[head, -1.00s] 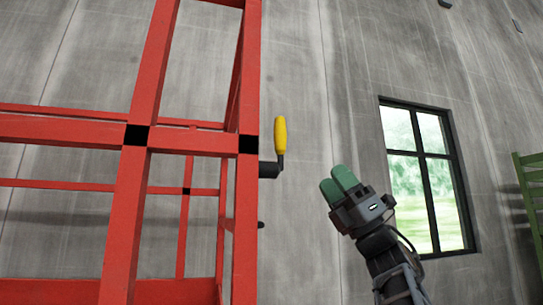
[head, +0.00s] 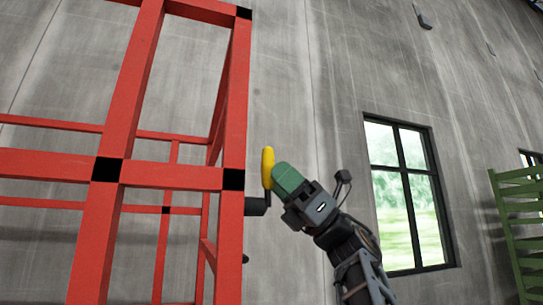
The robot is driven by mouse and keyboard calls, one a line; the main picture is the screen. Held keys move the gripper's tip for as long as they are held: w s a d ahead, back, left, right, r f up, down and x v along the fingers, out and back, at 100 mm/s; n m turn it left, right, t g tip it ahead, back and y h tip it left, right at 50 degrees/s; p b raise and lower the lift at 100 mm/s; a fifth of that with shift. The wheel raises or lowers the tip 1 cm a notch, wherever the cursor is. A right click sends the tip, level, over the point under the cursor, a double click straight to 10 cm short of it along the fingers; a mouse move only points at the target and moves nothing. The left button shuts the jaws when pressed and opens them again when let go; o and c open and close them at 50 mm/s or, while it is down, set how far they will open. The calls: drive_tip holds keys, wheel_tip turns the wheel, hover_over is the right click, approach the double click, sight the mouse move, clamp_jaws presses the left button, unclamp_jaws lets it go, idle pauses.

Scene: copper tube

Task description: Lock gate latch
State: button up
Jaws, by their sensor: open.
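The red gate frame (head: 172,176) stands at the left, with black joints on its bars. The latch (head: 256,206) sticks out from the frame's right post as a dark cylinder. Its yellow handle (head: 267,167) points upward on a short dark crank. My gripper (head: 282,178) is just right of the yellow handle, its green fingers pointing up and left toward it. The fingertips overlap the handle's right edge in the picture. I cannot tell whether they touch it or whether the handle lies between them. The fingers overlap each other in this view.
A grey concrete wall (head: 320,60) stands behind. A dark-framed window (head: 408,190) is to the right of my arm, and a green slatted structure (head: 518,230) is at the far right. The space between latch and window is clear apart from my arm.

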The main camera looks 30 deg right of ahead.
drive_tip(key=shift+p+x, duration=0.5)
drive_tip(key=shift+x, duration=0.75)
drive_tip(key=shift+c, duration=0.3)
clamp_jaws()
